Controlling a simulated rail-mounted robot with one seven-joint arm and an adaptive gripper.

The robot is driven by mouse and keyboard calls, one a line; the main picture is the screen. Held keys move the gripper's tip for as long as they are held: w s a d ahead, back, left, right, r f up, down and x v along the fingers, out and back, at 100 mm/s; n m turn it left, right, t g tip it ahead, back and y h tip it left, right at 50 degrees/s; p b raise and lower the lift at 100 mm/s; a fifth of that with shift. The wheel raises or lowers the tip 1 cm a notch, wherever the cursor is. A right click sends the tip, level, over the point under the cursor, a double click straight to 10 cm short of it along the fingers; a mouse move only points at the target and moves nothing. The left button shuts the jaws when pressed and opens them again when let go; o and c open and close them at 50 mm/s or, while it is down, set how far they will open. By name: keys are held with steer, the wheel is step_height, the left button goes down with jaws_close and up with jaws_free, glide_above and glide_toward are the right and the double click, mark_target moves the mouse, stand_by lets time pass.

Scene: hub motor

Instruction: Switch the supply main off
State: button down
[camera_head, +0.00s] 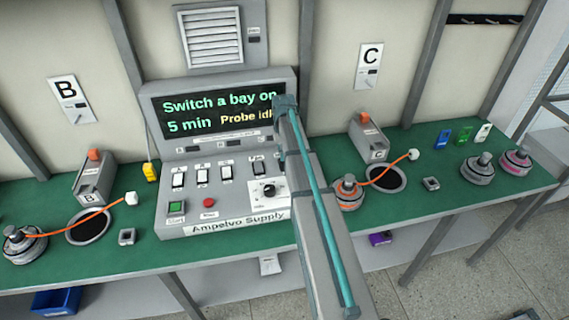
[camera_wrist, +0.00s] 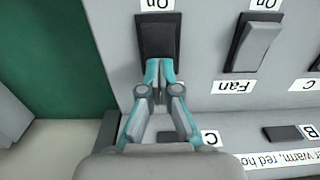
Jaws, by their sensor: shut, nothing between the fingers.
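The Ampelvo supply console (camera_head: 222,228) stands in the middle of the bench with a row of rocker switches. The rightmost rocker (camera_head: 258,167) is partly beside my arm; in the wrist view this rocker (camera_wrist: 157,33) looks dark, with an "On" label at its upper edge. My gripper (camera_wrist: 158,64) is shut and empty, its fingertips over the lower end of that rocker; I cannot tell whether they touch it. The rocker's own name label is hidden. The Fan rocker (camera_wrist: 255,45) beside it shows a pale face. My gripper cannot be made out in the head view.
The console screen (camera_head: 215,112) reads "Switch a bay on", "5 min" and "Probe idle", partly covered by my arm. A red button (camera_head: 208,202), a green Start button (camera_head: 176,208) and a dial (camera_head: 268,189) sit below the rockers. Hub motors with orange leads (camera_head: 347,192) stand on the green bench.

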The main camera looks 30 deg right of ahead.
steer(key=shift+f, duration=0.15)
steer(key=shift+r+p, duration=2)
steer(key=shift+r, duration=1.55)
steer(key=shift+a, duration=0.1)
